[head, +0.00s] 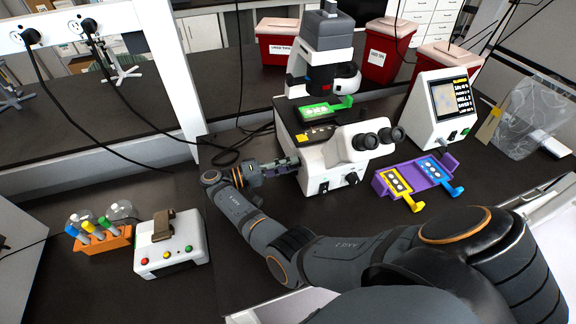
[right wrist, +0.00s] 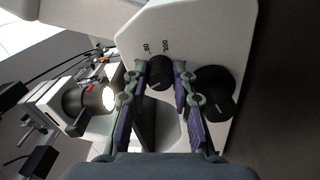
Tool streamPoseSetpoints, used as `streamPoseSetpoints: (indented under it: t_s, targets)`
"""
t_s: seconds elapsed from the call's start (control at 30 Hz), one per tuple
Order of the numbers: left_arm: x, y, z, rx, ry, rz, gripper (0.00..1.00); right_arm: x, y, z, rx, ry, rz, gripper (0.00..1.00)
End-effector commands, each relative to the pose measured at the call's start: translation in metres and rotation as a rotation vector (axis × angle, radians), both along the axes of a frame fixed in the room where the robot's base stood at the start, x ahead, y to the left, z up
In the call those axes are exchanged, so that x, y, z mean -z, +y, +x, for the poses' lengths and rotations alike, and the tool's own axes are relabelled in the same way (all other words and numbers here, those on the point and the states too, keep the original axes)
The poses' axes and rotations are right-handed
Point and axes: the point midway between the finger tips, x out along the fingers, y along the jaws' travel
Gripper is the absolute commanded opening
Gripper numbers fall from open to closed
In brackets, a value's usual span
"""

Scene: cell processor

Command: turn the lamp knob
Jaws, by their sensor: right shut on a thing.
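The white microscope (head: 335,160) stands in the middle of the bench in the head view. Its black lamp knob (right wrist: 160,73) is on the white base side in the right wrist view, beside small printed markings that are hard to read. My right gripper (right wrist: 160,70) is shut on the knob, one fingertip on each side. In the head view the right gripper (head: 285,166) reaches the left side of the microscope base, and the knob is hidden there. A lit lamp (right wrist: 100,97) glows in the right wrist view. My left gripper is not in view.
A larger black knob (right wrist: 214,92) sits right beside the right finger. A purple holder (head: 405,180) with slides and a screen device (head: 440,110) stand to the right. A box with coloured buttons (head: 170,252) and an orange tube rack (head: 105,242) stand front left.

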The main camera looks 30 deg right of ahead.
Motion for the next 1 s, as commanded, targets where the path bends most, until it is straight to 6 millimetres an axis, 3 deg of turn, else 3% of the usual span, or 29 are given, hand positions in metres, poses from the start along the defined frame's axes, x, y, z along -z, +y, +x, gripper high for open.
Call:
streamPoseSetpoints:
  t_s: [0.23, 0.27, 0.4, 0.83, 1.0]
  targets:
    - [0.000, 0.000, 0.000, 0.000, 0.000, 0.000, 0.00, 0.000, 0.000, 0.000, -0.001, 0.000, 0.000, 0.00]
    - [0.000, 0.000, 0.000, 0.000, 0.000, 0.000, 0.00, 0.000, 0.000, 0.000, -0.001, 0.000, 0.000, 0.30]
    - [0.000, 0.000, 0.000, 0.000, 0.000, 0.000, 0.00, 0.000, 0.000, 0.000, -0.001, 0.000, 0.000, 0.48]
    - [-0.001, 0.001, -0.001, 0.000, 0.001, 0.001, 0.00, -0.001, 0.000, 0.000, 0.000, 0.003, 0.001, 0.48]
    - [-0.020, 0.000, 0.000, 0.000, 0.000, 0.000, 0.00, -0.008, 0.000, 0.000, -0.001, 0.130, 0.032, 0.48]
